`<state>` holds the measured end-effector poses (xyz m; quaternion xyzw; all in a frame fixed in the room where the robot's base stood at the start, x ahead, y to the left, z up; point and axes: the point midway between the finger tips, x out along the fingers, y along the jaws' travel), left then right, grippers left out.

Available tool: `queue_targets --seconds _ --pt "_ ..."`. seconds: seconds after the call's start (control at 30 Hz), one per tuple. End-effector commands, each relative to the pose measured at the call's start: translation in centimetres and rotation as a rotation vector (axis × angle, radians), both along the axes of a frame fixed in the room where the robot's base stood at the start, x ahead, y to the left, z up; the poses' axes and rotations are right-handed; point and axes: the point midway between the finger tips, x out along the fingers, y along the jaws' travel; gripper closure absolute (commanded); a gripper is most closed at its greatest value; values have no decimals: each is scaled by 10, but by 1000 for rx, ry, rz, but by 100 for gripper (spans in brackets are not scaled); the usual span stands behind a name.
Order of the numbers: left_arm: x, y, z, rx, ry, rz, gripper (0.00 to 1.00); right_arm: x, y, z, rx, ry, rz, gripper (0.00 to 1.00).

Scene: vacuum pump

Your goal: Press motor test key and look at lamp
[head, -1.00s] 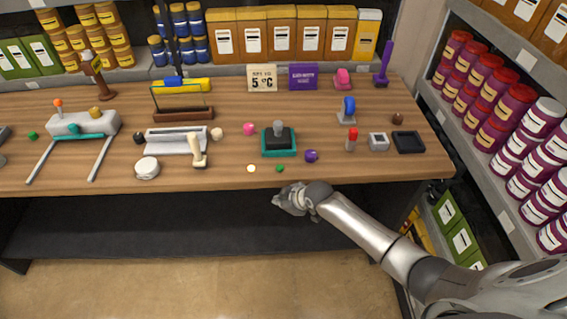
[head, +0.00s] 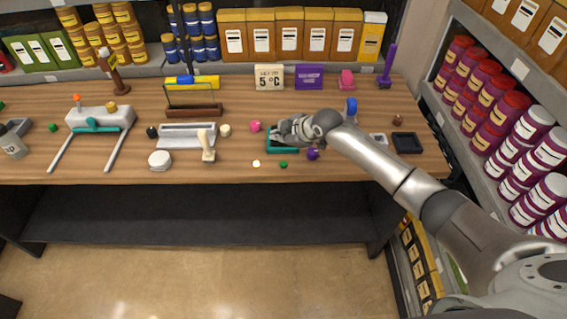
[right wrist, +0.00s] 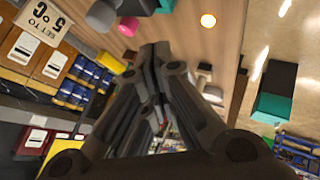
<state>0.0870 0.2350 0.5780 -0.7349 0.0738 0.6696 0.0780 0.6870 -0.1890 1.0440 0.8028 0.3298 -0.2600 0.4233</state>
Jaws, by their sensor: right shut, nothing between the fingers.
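In the head view my right gripper (head: 290,129) is over the small teal-based device (head: 284,150) and hides most of its dark top and grey knob. I cannot tell whether they touch. In the right wrist view the gripper's fingers (right wrist: 155,55) are shut and empty. Part of the device's grey knob (right wrist: 101,15) shows at the top edge there. The yellow one looks bright in the wrist view (right wrist: 208,20). No label names the key or lamp. My left gripper is out of view.
A pink ball (head: 255,126) is left of the device and a purple knob (head: 313,154) right of it. A cream-handled lever (head: 208,146) stands further left. A blue-topped stand (head: 350,108) is close behind my right forearm. Shelves (head: 470,60) close off the right.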

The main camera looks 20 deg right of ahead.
Motion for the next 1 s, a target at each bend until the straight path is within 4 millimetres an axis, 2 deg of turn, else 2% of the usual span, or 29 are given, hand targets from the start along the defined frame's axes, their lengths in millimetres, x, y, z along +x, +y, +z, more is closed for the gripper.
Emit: queue_targets --seconds 0.27,0.47,0.73,1.0 --pt "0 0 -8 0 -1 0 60 0 0 -9 1 0 -1 100" --pt "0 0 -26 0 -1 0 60 0 0 -30 1 1 -2 100" --pt "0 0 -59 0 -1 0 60 0 0 -68 0 0 -2 100" --pt "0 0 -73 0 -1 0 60 0 0 -89 1 0 -1 100"
